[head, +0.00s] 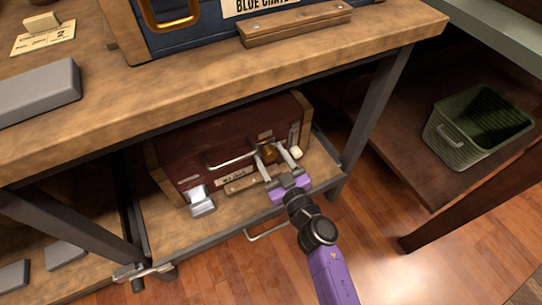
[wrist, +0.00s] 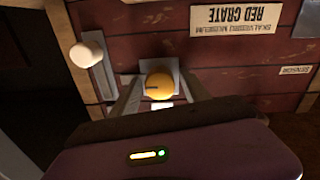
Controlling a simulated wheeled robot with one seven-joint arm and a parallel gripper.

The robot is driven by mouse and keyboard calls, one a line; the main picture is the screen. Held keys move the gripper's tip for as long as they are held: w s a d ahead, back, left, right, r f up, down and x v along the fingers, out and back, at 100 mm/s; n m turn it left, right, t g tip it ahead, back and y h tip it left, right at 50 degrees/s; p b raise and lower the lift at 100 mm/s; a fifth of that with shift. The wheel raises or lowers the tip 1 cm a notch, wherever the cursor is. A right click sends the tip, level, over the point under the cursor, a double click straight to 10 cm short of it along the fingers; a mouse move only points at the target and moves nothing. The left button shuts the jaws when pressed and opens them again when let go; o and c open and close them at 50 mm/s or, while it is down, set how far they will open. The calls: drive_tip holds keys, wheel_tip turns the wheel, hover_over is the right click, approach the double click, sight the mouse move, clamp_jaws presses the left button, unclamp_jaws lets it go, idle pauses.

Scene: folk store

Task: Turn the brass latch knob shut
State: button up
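The brass latch knob (head: 267,150) is on the front of a dark red crate (head: 225,137) on the lower shelf. The lower fingers are hidden by the gripper body.
A slider with a white knob (wrist: 88,53) is beside the latch. A green basket (head: 475,130) is farther right.

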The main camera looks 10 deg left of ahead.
clamp_jaws()
drive_tip(key=n, duration=0.9)
drive_tip(key=shift+n, duration=0.3)
drive_tip(key=n, duration=0.4)
drive_tip(key=shift+f, duration=0.1)
drive_tip(key=shift+n+b, duration=0.45)
drive_tip(key=shift+n, duration=1.75)
